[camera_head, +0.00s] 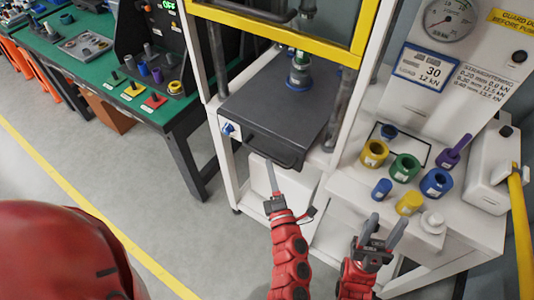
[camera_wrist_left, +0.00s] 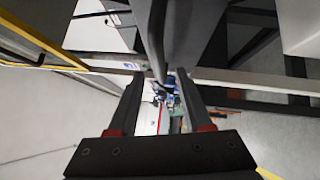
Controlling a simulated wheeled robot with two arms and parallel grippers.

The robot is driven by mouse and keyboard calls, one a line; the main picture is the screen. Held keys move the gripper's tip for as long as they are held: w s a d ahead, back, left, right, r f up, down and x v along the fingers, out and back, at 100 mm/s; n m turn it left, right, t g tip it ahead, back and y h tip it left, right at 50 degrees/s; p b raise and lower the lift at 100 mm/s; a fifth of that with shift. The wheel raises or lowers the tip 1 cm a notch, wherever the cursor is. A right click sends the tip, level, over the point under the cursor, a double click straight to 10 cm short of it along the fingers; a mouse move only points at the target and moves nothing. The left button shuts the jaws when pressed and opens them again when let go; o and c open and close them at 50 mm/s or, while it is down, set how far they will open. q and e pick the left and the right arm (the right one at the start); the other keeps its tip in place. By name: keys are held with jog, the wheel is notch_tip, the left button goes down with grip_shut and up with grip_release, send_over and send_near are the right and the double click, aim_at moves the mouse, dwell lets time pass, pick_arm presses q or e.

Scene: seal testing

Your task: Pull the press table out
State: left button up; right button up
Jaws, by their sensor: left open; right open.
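The press table (camera_head: 270,102) is a dark grey slab inside the white press frame, with a dark bar handle (camera_head: 262,150) along its front edge. My left gripper (camera_head: 269,166) is at the handle, its fingers pointing up toward it. In the left wrist view the left gripper (camera_wrist_left: 158,82) is open, and a dark bar (camera_wrist_left: 152,40) runs down to between its fingertips; I cannot tell whether they touch it. My right gripper (camera_head: 386,224) is open and empty in front of the right-hand side table.
A yellow-edged guard (camera_head: 290,38) hangs above the press table. The white side table (camera_head: 350,190) on the right holds several coloured rings and cylinders, close to my right gripper. A green workbench (camera_head: 115,110) stands at the left.

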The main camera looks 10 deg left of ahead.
aim_at(267, 155)
pick_arm(q)
jog(key=shift+p+x, duration=0.45)
jog(key=shift+x, duration=2.35)
jog(key=shift+f, duration=0.1)
grip_shut()
